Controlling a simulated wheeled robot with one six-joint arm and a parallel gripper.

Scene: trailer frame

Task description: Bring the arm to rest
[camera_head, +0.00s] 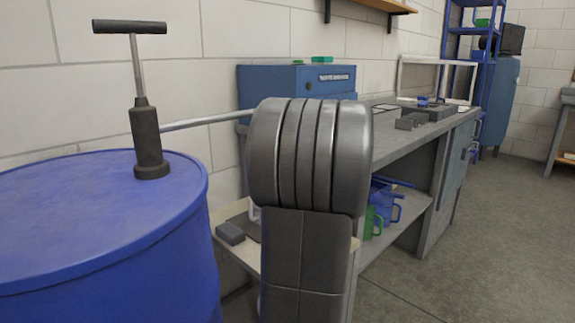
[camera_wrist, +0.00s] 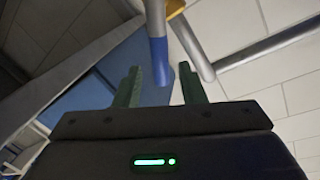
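My gripper (camera_wrist: 160,78) shows in the wrist view with its two dark green fingers spread apart. Nothing is clamped between them. A tube with a blue end (camera_wrist: 160,62) appears in the gap, seemingly beyond the fingertips; the exact distance is unclear. In the head view my thick grey arm link fills the middle, and my gripper is hidden behind it or out of frame.
A blue drum (camera_head: 80,230) with a hand pump (camera_head: 149,140) stands left; the pump's grey pipe (camera_head: 205,120) runs behind my arm. A grey workbench (camera_head: 400,150) carries a blue toolbox (camera_head: 265,85). Green (camera_head: 373,222) and blue jugs (camera_head: 388,205) sit below. Floor (camera_head: 480,250) at right is clear.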

